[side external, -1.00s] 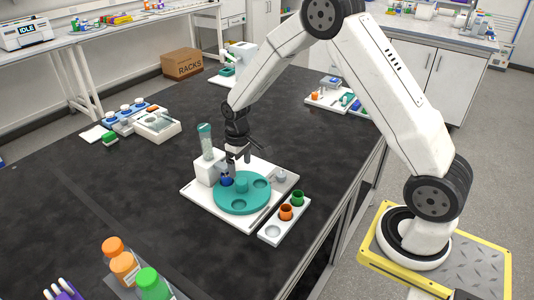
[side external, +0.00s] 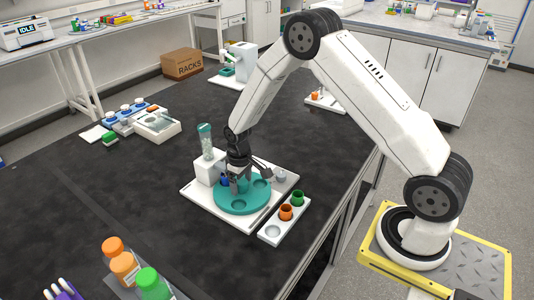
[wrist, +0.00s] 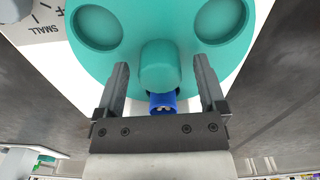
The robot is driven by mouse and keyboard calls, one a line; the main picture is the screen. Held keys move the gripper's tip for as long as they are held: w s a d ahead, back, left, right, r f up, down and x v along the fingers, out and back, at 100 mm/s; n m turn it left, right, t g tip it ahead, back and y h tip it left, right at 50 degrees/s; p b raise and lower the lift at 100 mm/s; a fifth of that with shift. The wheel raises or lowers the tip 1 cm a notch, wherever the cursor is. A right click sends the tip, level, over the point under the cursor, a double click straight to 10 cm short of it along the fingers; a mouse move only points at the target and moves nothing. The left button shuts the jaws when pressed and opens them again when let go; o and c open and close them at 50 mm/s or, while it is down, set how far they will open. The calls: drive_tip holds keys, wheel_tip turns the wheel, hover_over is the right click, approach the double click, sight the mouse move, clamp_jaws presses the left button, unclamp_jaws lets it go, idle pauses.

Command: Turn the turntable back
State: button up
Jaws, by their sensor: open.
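The teal turntable (side external: 241,206) sits on a white base plate (side external: 203,204) on the black bench. My gripper (wrist: 160,82) is open, with one finger on each side of the knob and a gap visible on both sides. In the side view my gripper (side external: 240,183) is low over the turntable and hides most of the knob.
A clear dispenser column (side external: 205,141) on a white block (side external: 207,170) stands beside the turntable. A white rack (side external: 272,232) with an orange cup (side external: 286,212) and a green cup (side external: 298,198) is at the front right. Bottles (side external: 125,268) stand at the front left.

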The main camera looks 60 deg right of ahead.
clamp_jaws()
drive_tip(key=shift+n, duration=3)
drive_tip(key=shift+w+n, duration=0.1)
drive_tip(key=shift+n, duration=2.8)
drive_tip(key=shift+a+r+n, duration=0.1)
drive_tip(key=shift+n, duration=6)
